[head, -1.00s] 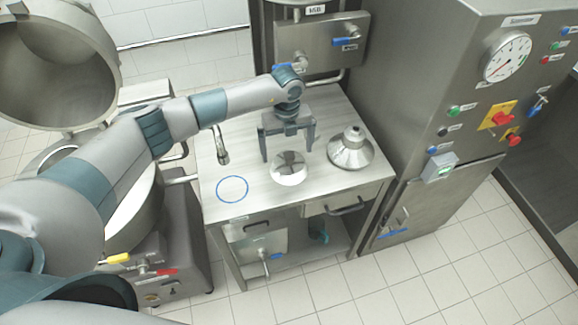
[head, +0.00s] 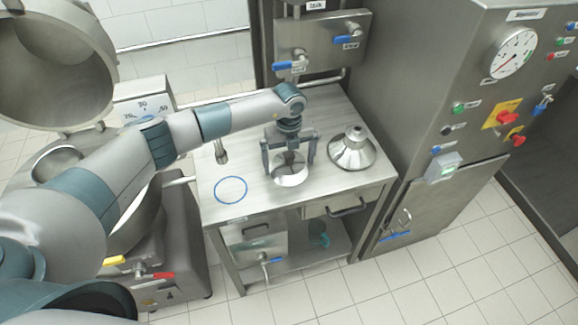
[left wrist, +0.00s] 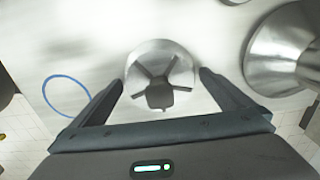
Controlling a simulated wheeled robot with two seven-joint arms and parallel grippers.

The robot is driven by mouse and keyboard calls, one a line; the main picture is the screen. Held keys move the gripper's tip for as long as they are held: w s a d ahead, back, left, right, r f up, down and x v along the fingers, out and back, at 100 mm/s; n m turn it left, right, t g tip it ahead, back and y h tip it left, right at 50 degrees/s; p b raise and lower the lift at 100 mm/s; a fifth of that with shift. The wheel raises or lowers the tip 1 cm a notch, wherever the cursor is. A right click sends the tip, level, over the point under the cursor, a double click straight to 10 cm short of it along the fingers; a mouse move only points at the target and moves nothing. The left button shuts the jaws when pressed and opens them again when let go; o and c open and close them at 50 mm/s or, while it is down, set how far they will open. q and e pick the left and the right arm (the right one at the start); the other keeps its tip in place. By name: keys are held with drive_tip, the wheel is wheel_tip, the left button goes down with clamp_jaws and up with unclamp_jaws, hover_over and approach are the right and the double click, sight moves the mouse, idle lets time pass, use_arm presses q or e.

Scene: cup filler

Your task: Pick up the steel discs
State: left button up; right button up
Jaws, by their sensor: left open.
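The steel discs (head: 291,176) sit on the steel table as a shiny round piece, near its front edge. In the left wrist view the round steel piece (left wrist: 181,57) carries a dark hub with several thin arms. I cannot tell how many discs there are. My left gripper (head: 290,170) is open above the discs, pointing down, with one finger on each side. In the left wrist view its fingertips (left wrist: 161,78) flank the near part of the round piece without visibly gripping it. My right gripper is not in view.
A steel cone (head: 352,150) stands on the table (head: 262,197) just right of the discs. A blue ring (head: 230,190) marks the tabletop at left. A tap (head: 220,152) stands at the table's left side. A steel cabinet (head: 437,120) rises at right.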

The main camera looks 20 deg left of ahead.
sight(290, 154)
use_arm(q)
drive_tip(key=shift+w+r, duration=0.1)
drive_tip(key=c, duration=1.6)
drive_tip(key=shift+r, duration=0.1)
